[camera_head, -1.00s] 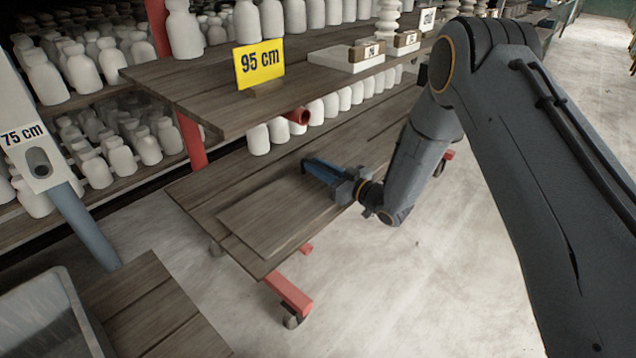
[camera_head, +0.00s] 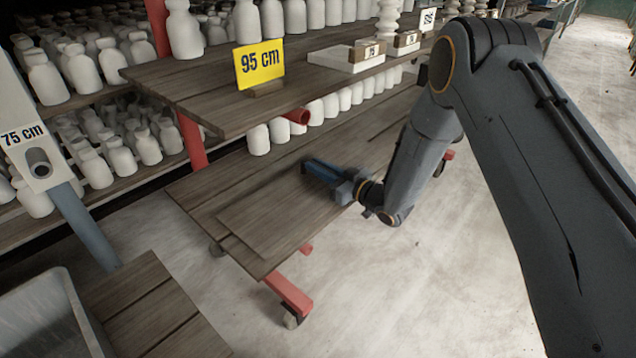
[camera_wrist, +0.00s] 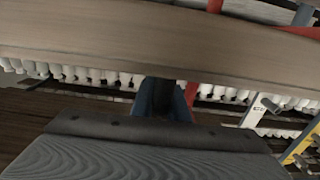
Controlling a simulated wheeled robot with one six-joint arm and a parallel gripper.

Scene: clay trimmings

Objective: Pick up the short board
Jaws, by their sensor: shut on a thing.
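The short board (camera_head: 279,215) is a flat brown wooden plank on the lower shelf (camera_head: 196,190) of the cart in the head view. My gripper (camera_head: 322,170) is at the board's far right end, its blue fingers low over the wood, shut on the board. In the wrist view, a broad wooden surface crosses the upper part, and the blue fingers (camera_wrist: 163,98) show only partly behind a dark edge. The contact between fingers and board is hidden. I cannot tell whether the board is clear of the shelf.
The upper shelf (camera_head: 190,85) with a yellow "95 cm" sign (camera_head: 259,64) overhangs the lower one. White bottles (camera_head: 120,156) fill the rack behind. A post marked "75 cm" (camera_head: 37,140) and a grey bin (camera_head: 45,310) stand at left. Floor at right is open.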

